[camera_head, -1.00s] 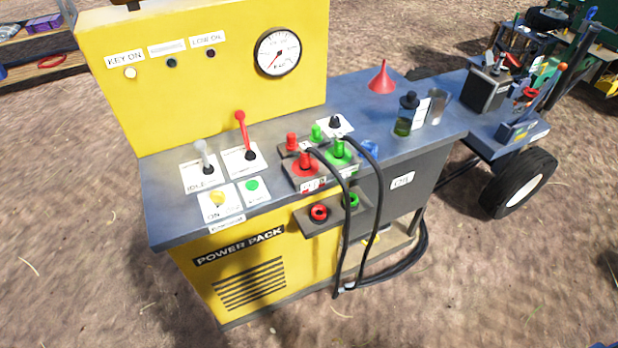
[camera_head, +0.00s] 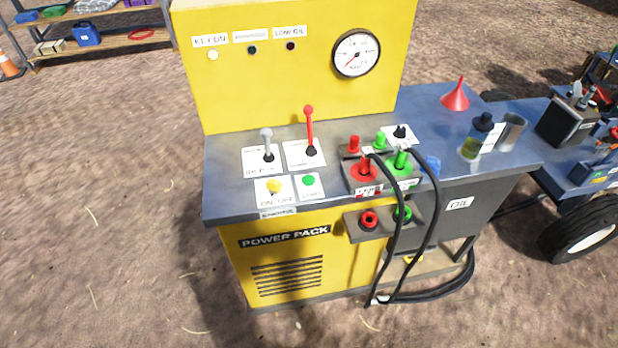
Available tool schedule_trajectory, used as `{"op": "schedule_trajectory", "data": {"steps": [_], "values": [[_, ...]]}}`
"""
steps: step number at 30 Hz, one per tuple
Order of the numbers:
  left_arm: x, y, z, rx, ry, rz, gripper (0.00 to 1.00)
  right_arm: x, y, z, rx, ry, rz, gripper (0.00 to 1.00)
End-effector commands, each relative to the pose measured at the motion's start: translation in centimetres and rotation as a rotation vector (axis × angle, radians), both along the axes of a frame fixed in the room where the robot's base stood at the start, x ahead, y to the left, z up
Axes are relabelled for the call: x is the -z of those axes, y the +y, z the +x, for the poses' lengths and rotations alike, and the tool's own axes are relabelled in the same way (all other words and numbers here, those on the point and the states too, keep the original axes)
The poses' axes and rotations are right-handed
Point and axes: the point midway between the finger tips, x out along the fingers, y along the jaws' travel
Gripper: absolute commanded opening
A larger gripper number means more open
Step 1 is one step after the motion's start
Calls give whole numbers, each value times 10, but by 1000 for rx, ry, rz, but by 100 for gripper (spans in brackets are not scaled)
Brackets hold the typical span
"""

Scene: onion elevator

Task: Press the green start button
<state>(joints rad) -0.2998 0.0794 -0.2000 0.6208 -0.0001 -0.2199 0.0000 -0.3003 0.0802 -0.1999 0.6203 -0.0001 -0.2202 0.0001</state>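The green start button (camera_head: 308,180) sits on a small white plate at the front of the blue-grey top of the yellow power pack (camera_head: 290,75). A yellow knob (camera_head: 273,186) on a plate marked ON and OFF is just left of it. Behind them stand a grey-handled lever (camera_head: 267,145) and a red-handled lever (camera_head: 309,130). The KEY ON lamp (camera_head: 212,55) on the yellow panel looks white, and the two lamps beside it look dark. Neither of my grippers shows in the head view.
Red and green hose couplings (camera_head: 364,170) with black hoses (camera_head: 432,230) are right of the button. A red funnel (camera_head: 455,95), a bottle (camera_head: 477,137) and a metal cup (camera_head: 509,132) stand farther right. A wheeled vehicle (camera_head: 590,170) is at the right edge. Bare ground lies left and in front.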

Motion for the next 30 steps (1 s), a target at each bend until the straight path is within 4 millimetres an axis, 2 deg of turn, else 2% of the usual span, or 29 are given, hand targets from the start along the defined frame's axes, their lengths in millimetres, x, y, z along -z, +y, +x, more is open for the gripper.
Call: {"op": "schedule_trajectory", "data": {"steps": [1,11,30], "values": [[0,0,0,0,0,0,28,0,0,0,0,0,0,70],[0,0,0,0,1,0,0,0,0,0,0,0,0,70],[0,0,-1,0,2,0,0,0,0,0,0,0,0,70]]}}
